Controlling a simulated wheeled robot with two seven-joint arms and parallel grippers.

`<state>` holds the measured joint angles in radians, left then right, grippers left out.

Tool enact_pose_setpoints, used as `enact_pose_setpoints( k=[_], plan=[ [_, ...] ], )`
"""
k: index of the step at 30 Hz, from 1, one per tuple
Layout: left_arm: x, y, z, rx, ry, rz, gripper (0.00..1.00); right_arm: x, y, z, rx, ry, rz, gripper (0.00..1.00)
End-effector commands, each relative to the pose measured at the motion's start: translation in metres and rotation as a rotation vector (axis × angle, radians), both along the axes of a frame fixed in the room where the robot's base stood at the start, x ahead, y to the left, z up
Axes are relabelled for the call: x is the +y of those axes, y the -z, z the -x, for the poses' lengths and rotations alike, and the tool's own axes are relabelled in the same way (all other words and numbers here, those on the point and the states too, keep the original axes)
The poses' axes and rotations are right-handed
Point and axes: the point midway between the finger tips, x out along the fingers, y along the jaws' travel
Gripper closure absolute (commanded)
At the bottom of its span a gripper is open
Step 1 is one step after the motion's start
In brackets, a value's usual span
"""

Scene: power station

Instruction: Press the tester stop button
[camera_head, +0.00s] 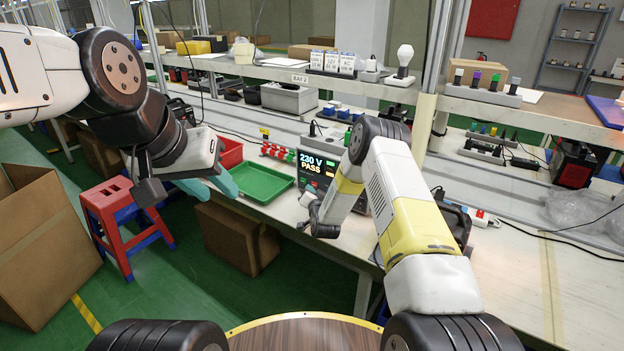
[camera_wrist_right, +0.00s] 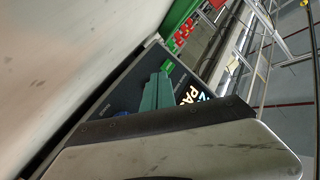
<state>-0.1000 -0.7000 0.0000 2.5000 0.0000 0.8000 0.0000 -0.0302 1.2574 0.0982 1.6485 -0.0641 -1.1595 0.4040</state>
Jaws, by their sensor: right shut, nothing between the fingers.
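The tester (camera_head: 318,164) stands on the bench, its dark screen lit with "230 V PASS". Part of its front (camera_wrist_right: 128,92) shows at a slant in the right wrist view, with a small green button or light (camera_wrist_right: 168,67) and a blue spot (camera_wrist_right: 123,113). I cannot make out the stop button for certain. My right gripper (camera_wrist_right: 163,76) is shut and empty, its teal fingertips in front of the panel close to the green spot; contact cannot be told. In the head view my right arm hides the tester's lower right. My left gripper (camera_head: 212,184) is open and empty, left of the green tray.
The green tray (camera_head: 262,184) and a red bin (camera_head: 230,152) lie left of the tester on the bench. A red and blue stool (camera_head: 118,205) and cardboard boxes (camera_head: 235,235) stand on the floor. A shelf (camera_head: 290,75) runs above the bench.

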Motion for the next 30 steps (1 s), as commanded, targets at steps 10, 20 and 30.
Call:
enact_pose_setpoints(
  k=[10, 20, 30],
  plan=[
    [0.0, 0.0, 0.0, 0.0, 0.0, 0.0, 0.64, 0.0, 0.0, 0.0, 0.0, 0.0, 0.0, 1.0],
    [0.0, 0.0, 0.0, 0.0, 0.0, 0.0, 0.64, -0.0037, -0.0003, -0.0046, 0.0, 0.001, 0.0, 1.0],
    [0.0, 0.0, 0.0, 0.0, 0.0, 0.0, 0.64, -0.0053, -0.0002, -0.0071, 0.0, 0.0, 0.0, 1.0]
  ],
)
